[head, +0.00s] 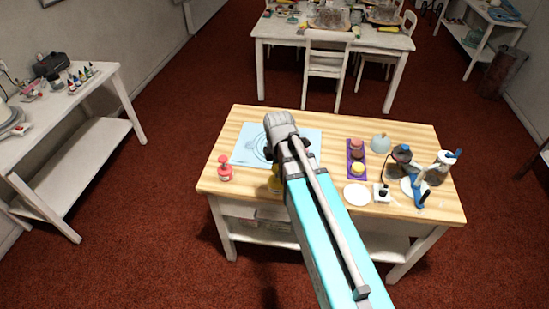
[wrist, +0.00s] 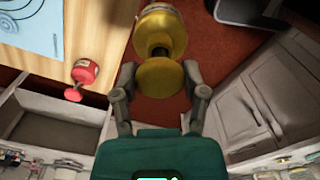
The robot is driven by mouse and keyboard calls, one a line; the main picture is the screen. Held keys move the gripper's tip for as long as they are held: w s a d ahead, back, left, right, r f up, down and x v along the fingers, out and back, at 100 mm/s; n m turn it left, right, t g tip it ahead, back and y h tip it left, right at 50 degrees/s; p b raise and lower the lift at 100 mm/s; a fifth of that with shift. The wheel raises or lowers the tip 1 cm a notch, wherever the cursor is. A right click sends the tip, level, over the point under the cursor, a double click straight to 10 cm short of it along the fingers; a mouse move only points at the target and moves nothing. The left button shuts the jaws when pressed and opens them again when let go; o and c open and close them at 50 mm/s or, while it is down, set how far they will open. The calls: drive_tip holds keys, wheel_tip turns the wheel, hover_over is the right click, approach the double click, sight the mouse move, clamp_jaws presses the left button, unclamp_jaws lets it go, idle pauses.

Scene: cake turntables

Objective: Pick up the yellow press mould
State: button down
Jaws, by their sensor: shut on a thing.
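The yellow press mould (wrist: 160,35) shows in the wrist view with its round knob between my two fingers and its wider, pale-labelled body beyond. My gripper (wrist: 159,78) is shut on the knob, one finger on each side. Red carpet shows behind the mould in the wrist view, past the table edge. In the head view only a small yellow part of the mould (head: 275,183) shows left of my arm, near the table's front edge; my arm hides the rest and the gripper.
A red mould (head: 225,169) stands left on the wooden table (head: 330,205). A light blue mat (head: 247,146) with circles lies behind.

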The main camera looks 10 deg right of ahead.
drive_tip(key=shift+s+d+r+p, duration=0.1)
drive_tip(key=shift+s+r+p, duration=0.15)
drive_tip(key=shift+s, duration=0.35)
drive_tip(key=shift+s+r+p, duration=0.1)
drive_tip(key=shift+s+r, duration=0.2)
drive_tip(key=shift+s, duration=0.3)
drive_tip(key=shift+f+b, duration=0.35)
